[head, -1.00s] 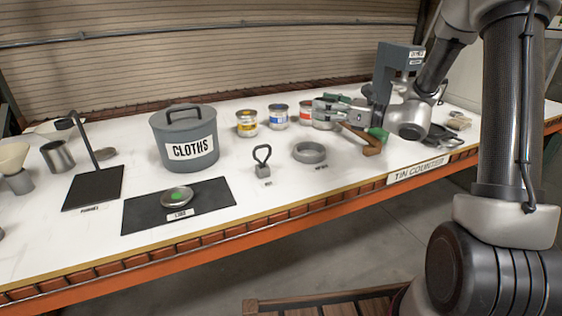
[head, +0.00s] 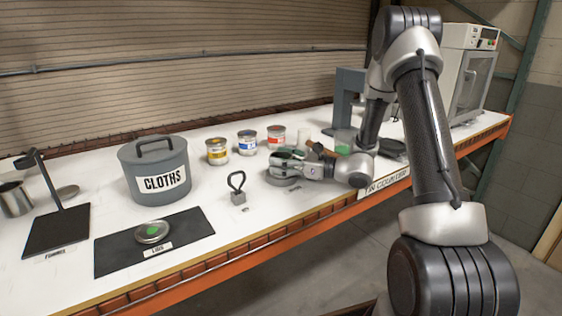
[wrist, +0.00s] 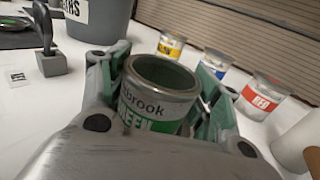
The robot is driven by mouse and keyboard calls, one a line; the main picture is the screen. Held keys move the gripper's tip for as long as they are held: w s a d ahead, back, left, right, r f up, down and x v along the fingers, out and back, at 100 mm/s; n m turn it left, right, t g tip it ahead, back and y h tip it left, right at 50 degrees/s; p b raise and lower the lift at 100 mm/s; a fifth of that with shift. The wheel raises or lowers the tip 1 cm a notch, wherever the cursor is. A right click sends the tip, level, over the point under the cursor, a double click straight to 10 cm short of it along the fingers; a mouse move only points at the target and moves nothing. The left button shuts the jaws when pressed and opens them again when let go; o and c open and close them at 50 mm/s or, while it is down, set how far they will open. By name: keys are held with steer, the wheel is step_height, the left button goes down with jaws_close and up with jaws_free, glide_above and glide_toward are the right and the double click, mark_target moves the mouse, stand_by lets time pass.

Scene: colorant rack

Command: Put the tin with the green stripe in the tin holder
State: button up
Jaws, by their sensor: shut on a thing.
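The green-stripe tin (wrist: 160,93) is open-topped, with a dark green inside and a green label band, in the wrist view. My gripper (wrist: 160,105) is shut around it, a green pad on each side, and the tin stands nearly upright.
Yellow (head: 217,152), blue (head: 247,143) and red (head: 276,137) tins stand behind my gripper. A weight with a loop handle (head: 238,193) is to its left. The cloths bin (head: 155,168) and the lid mat (head: 190,233) are farther left. The bench's orange front edge is close.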

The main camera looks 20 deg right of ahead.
steer(key=shift+f, duration=0.15)
steer(key=o, duration=1.2)
